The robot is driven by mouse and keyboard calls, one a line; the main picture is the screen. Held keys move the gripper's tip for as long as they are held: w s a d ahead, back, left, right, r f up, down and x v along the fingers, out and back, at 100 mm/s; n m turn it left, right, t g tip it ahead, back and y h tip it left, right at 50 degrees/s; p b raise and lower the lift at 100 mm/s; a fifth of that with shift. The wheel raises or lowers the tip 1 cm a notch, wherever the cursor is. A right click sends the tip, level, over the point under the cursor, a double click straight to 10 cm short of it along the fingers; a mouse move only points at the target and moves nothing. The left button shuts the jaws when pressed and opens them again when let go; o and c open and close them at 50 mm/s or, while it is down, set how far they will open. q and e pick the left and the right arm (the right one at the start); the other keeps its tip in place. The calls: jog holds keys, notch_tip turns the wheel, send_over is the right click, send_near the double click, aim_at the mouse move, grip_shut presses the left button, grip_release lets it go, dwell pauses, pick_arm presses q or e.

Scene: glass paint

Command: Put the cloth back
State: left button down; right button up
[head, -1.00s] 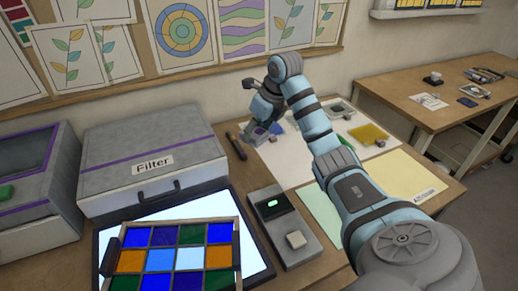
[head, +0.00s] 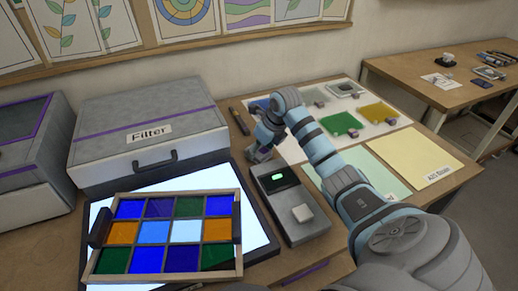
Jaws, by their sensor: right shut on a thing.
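I cannot clearly make out a cloth. A small whitish block (head: 302,214) sits on the front of the grey device (head: 300,232); I cannot tell whether it is a part of it. My left gripper is not in view.
A framed panel of coloured glass (head: 236,272) lies on a lit light pad (head: 256,232). The grey filter case (head: 150,120) stands behind it. A white sheet (head: 290,150) bears several glass samples, including a yellow one (head: 378,112). A dark pen-like tool (head: 238,117) lies near the case.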

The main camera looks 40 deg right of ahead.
jog(key=shift+f, duration=0.1)
jog(key=o, duration=1.2)
jog(key=shift+r, duration=0.4)
jog(key=p+v, duration=0.2)
jog(key=v, duration=0.9)
jog(key=shift+s+r, duration=0.15)
jog(key=shift+r, duration=0.15)
